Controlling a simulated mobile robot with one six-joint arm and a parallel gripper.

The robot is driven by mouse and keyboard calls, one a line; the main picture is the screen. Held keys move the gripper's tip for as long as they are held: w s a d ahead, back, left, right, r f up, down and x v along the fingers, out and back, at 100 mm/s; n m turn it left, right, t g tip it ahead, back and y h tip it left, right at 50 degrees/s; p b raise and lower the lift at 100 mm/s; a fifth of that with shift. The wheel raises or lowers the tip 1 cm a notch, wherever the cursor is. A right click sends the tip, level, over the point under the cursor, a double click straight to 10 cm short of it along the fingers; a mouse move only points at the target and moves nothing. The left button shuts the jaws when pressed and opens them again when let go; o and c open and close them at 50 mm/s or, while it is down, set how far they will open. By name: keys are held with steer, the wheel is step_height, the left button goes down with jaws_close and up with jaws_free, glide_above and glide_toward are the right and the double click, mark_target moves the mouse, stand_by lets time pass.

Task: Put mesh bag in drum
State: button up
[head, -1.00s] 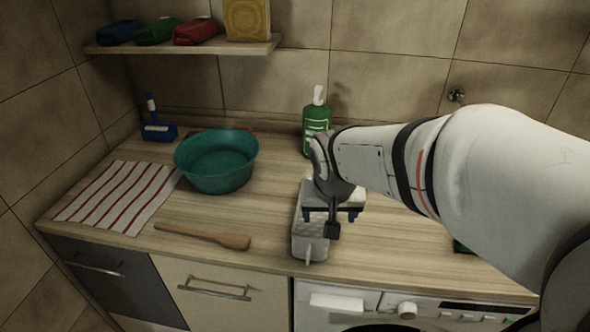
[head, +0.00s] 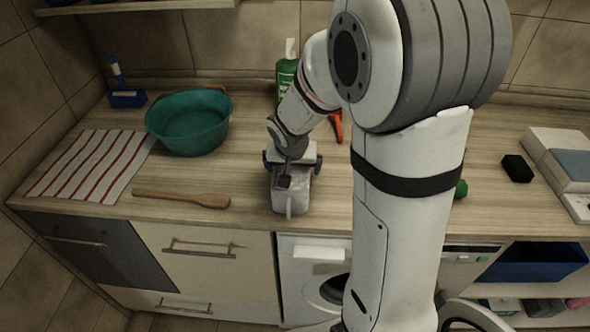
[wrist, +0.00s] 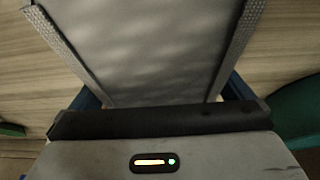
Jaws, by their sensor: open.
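A light grey container (head: 290,198) with a handle stands on the counter near its front edge. In the wrist view its grey inside (wrist: 150,45) and mesh-like side edges fill the top. I cannot tell whether this is the mesh bag or whether the bag lies in it. My gripper (head: 291,163) points down right over it. In the wrist view my gripper (wrist: 160,95) is open, its blue fingers at either side of the container, with nothing clearly gripped. The washing machine (head: 312,255) is under the counter; its dark drum opening (head: 333,289) is partly hidden by my arm.
A teal basin (head: 189,122), striped cloth (head: 92,165) and wooden spoon (head: 182,198) lie to the left. A green bottle (head: 287,75) stands behind my gripper. A black block (head: 517,168) and white boxes (head: 560,165) are at the right.

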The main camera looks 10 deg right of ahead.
steer(key=shift+w+f, duration=0.1)
steer(key=shift+f, duration=0.25)
